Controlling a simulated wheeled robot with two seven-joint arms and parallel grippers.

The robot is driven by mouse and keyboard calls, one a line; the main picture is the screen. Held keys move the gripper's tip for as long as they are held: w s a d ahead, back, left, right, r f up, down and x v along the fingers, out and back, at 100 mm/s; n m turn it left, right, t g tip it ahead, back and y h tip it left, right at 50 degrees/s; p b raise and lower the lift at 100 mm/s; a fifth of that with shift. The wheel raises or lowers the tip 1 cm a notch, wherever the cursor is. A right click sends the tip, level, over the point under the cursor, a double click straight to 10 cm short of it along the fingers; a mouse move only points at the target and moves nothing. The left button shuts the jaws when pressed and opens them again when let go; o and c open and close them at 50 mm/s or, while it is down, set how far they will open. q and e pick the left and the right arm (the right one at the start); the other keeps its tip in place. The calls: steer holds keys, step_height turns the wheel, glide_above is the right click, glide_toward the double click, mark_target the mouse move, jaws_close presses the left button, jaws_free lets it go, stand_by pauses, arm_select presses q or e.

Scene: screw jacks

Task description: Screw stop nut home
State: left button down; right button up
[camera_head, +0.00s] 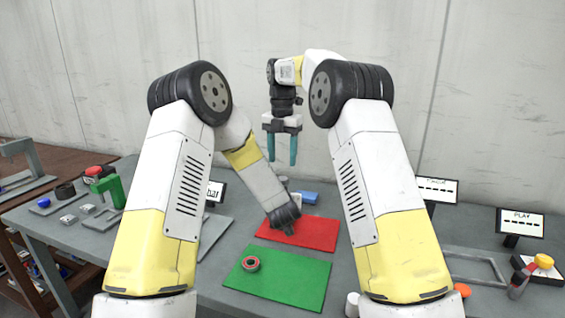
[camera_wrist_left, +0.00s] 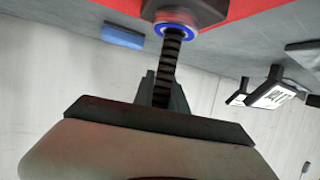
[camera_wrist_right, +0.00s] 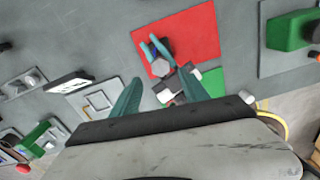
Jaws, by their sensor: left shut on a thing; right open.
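My left gripper (camera_head: 285,222) is low over the red mat (camera_head: 318,235). In the left wrist view its dark fingers (camera_wrist_left: 162,90) are shut on a dark threaded spindle (camera_wrist_left: 168,62). A blue-ringed collar (camera_wrist_left: 177,29) sits at the spindle's far end, against a dark block (camera_wrist_left: 190,10) over the red mat. A small ring-shaped part with a red rim (camera_head: 251,264) lies on the green mat (camera_head: 290,285); I cannot tell whether it is the stop nut. My right gripper (camera_head: 282,150) hangs high behind the mats, open and empty; its teal fingers (camera_wrist_right: 158,95) stand apart in the right wrist view.
A blue block (camera_head: 310,197) lies behind the red mat. A green bracket (camera_head: 108,185) and small parts stand at the left of the grey table.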

mark_target(283, 178)
steer(key=shift+r+n, duration=0.7)
steer(key=shift+f, duration=4)
jaws_close()
steer(key=shift+m, duration=1.7)
